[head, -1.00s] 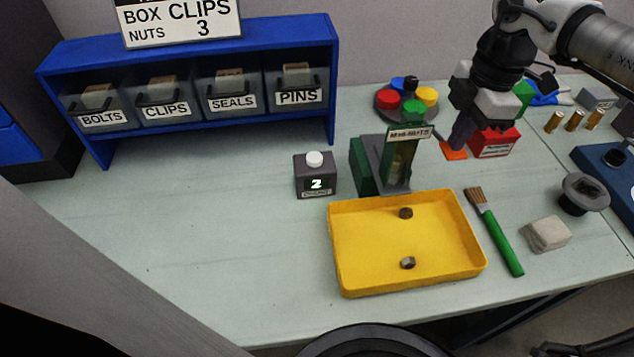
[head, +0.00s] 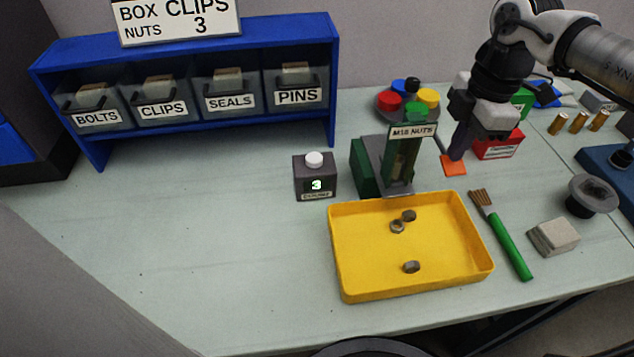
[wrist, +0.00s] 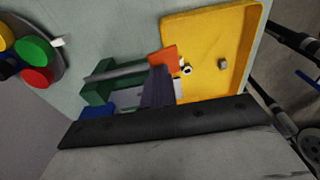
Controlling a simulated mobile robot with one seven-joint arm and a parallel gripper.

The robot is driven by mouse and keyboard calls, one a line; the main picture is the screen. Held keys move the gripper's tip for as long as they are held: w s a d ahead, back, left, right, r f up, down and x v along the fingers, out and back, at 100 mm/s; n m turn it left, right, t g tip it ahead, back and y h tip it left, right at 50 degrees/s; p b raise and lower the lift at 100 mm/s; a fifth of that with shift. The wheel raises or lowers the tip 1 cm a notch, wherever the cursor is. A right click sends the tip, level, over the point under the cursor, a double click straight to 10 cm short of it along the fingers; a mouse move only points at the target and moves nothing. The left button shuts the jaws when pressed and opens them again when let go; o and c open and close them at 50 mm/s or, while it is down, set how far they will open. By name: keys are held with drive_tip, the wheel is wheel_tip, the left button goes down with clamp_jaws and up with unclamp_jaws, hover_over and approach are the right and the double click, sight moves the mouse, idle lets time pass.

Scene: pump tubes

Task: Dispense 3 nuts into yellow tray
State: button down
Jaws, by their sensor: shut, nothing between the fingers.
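The yellow tray (head: 350,270) lies on the bench and holds three grey nuts: one (head: 409,215) near the back, one (head: 397,227) close beside it, and one (head: 411,267) nearer the front. The nut dispenser (head: 370,165), labelled M10 NUTS (head: 412,131), stands just behind the tray. The counter box (head: 315,185) left of the dispenser reads 3. My gripper (head: 458,153) is shut and empty, pointing down to the right of the dispenser. An orange tab (head: 453,166) is at its fingertips, and also shows in the wrist view (wrist: 164,58); whether they touch is unclear.
A green-handled brush (head: 510,250) and a pale block (head: 553,237) lie right of the tray, with a dark funnel-like part (head: 592,196) behind. A red box (head: 497,145) stands right of my gripper. A blue bin rack (head: 185,40) stands back left. The bench at left is clear.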

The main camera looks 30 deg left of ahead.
wheel_tip(320, 180, up, 9)
drive_tip(key=p, duration=0.5)
idle(0.8)
